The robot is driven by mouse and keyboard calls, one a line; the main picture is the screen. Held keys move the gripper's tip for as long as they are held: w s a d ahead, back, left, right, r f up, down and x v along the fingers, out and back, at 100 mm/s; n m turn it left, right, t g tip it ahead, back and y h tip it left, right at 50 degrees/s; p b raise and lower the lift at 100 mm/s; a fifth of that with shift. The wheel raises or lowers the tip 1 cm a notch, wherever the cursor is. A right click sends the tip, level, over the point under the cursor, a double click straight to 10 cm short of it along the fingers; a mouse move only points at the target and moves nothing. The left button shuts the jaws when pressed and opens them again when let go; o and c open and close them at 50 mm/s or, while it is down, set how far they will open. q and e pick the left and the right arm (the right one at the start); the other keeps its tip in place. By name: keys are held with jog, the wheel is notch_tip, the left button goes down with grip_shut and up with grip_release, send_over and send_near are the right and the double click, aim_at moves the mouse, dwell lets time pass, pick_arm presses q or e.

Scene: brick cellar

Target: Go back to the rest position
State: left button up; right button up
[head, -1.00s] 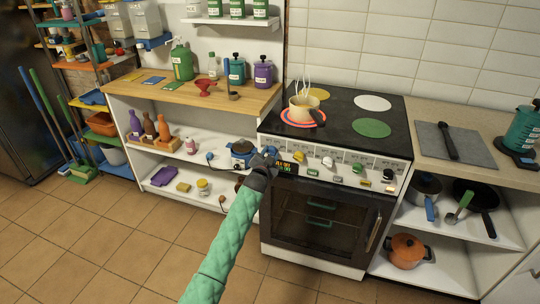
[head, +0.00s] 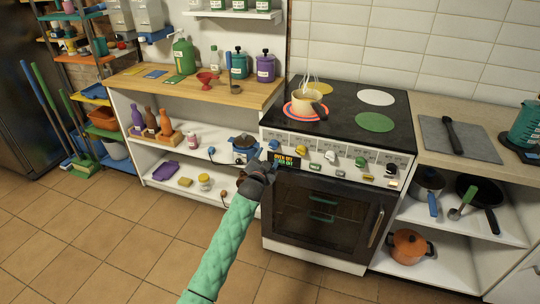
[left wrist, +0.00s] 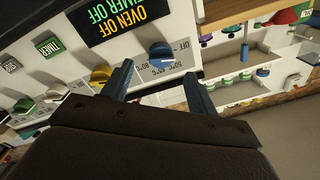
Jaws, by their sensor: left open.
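My left gripper (head: 268,163) is in front of the stove's control panel, at its left end. In the left wrist view the two fingers of my left gripper (left wrist: 156,74) are apart with nothing held between them. A blue knob (left wrist: 162,50) shows just beyond the fingertips, apparently free of them. The display (left wrist: 122,18) above reads oven off; a second line, partly hidden, also ends in off. My right gripper is not in view.
A wooden-topped shelf unit (head: 150,92) stands left, a worktop (head: 440,100) right. The tiled floor (head: 110,240) in front is clear.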

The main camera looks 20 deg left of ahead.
pick_arm(q)
jog(key=shift+s, duration=0.6)
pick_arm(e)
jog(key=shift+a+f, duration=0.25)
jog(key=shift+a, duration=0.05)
